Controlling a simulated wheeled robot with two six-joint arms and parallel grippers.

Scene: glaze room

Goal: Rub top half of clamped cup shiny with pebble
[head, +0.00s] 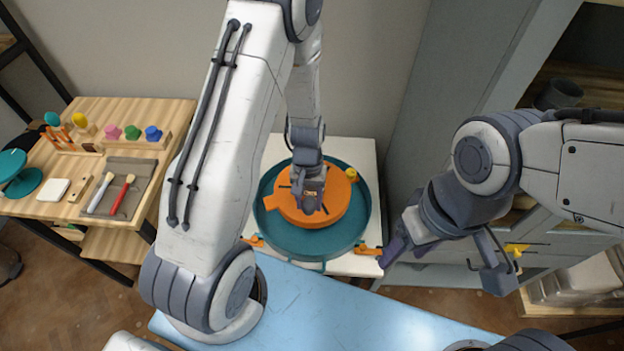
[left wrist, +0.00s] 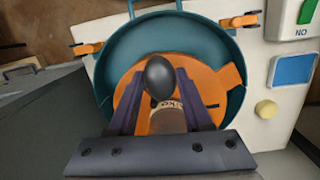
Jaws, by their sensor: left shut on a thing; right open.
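My left gripper (head: 308,205) points down over the orange disc (head: 333,208) inside the teal round basin (head: 262,215). In the left wrist view a dark oval pebble (left wrist: 159,75) shows between the purple fingertips, with the gripper shut on it. My right gripper (head: 445,262) is open and empty, right of the basin.
A wooden table (head: 100,115) at left carries coloured knobs, a grey tray (head: 140,175) with brushes, and a teal stand (head: 20,178). A light blue surface (head: 330,310) lies in front. Grey cabinets (head: 430,120) stand at right. The left wrist view shows a blue panel (left wrist: 292,70) beside the basin.

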